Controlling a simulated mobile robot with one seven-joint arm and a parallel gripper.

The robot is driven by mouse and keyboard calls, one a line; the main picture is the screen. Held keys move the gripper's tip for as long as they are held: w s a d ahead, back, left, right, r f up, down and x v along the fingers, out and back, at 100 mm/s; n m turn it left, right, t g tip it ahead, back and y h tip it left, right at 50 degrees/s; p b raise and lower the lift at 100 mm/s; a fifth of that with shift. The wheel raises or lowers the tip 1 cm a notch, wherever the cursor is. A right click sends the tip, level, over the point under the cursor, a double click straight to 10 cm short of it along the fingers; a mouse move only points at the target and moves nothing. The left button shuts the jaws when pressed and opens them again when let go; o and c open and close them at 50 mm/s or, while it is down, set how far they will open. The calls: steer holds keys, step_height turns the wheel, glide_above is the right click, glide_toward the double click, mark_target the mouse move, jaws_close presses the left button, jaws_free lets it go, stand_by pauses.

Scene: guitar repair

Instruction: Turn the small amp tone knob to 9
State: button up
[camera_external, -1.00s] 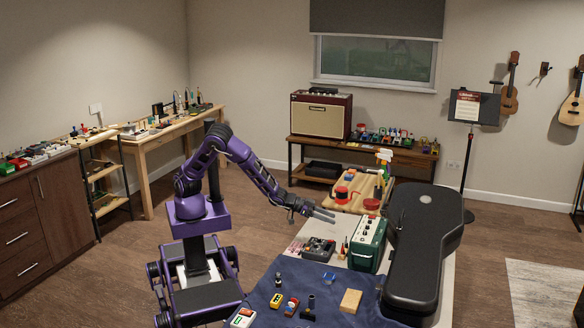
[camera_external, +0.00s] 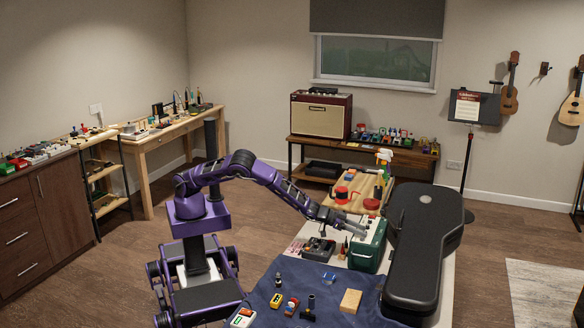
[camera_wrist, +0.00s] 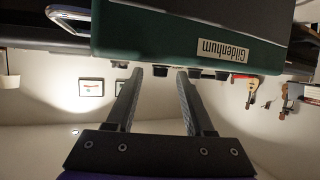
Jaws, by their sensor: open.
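The small amp (camera_external: 364,255) is a green box with a light top panel, standing on the workbench. My gripper (camera_external: 358,230) is at the amp's upper left edge. In the wrist view, which is upside down, the green amp (camera_wrist: 150,32) fills the upper middle, with a "Gildenhum" label. Several dark knobs stick out in a row along its edge. One knob (camera_wrist: 160,71) shows between the tips of my open gripper (camera_wrist: 160,75), with gaps on both sides. I cannot tell how far the tips are from it in depth. Knob markings and pointer are not readable.
A black guitar case (camera_external: 413,250) lies close to the amp's right. A dark pedal-like device (camera_external: 318,248) sits left of the amp. A blue cloth (camera_external: 330,300) with small items covers the front of the bench. A wooden board (camera_external: 352,205) with red items lies behind.

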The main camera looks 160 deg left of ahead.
jaws_close()
steer(key=shift+s+a, duration=0.1)
stand_by(0.4)
steer(key=shift+s+a+r+m+t+h+p, duration=0.15)
steer(key=shift+m+t+h+p, duration=0.2)
steer(key=shift+m+t, duration=0.3)
steer(key=shift+s+a+m+t+h+p, duration=0.15)
steer(key=shift+m+t+h, duration=0.35)
steer(key=shift+t, duration=0.25)
steer(key=shift+m+t+h+p, duration=0.8)
steer(key=shift+m+t+h, duration=0.65)
steer(key=shift+m, duration=0.5)
jaws_free()
